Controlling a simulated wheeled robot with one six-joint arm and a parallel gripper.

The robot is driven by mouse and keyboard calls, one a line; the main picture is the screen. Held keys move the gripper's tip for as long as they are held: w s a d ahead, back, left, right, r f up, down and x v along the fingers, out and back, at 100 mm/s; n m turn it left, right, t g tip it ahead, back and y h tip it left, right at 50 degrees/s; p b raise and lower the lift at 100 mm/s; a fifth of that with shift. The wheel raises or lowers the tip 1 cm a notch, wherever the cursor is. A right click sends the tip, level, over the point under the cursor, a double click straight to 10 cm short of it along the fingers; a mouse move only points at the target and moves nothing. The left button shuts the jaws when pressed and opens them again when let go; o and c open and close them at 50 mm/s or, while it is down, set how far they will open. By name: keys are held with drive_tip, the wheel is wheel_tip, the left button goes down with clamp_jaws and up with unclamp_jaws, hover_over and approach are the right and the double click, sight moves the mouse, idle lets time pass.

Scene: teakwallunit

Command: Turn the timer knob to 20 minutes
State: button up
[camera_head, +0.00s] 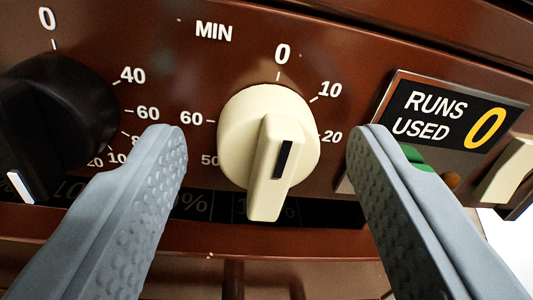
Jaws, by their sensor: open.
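The cream timer knob (236,140) sits on a brown panel, in the middle of the view. It has a raised grip bar (265,195) with a short black mark (283,159). The bar stands nearly upright, its upper end leaning right. The mark slants up toward the 0 to 10 side; I cannot read the exact setting. The dial's 0 (282,54) is above the knob, with 10 and 20 (332,136) at right and 60 at left. My gripper (268,133) is open and empty, one finger on each side of the knob, apart from it.
A black knob (75,100) with a white mark is at left, close to my left finger. A "RUNS USED" counter (440,115) showing 0 is at right. Near my right finger are a green part (412,155) and a cream switch (508,170). A ledge (225,240) runs below.

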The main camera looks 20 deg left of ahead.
drive_tip(key=shift+c, duration=0.4)
drive_tip(key=c, duration=0.9)
drive_tip(key=shift+m, duration=0.3)
drive_tip(key=m, duration=0.3)
drive_tip(key=shift+m, duration=0.3)
drive_tip(key=m, duration=0.4)
drive_tip(key=shift+r+g, duration=0.1)
drive_tip(key=shift+g, duration=0.2)
drive_tip(key=m, duration=0.4)
drive_tip(key=shift+d+m, duration=0.1)
drive_tip(key=shift+m, duration=0.2)
drive_tip(key=m, duration=0.3)
drive_tip(key=shift+m+g+y, duration=0.3)
drive_tip(key=shift+m+g, duration=0.1)
drive_tip(key=shift+m, duration=0.3)
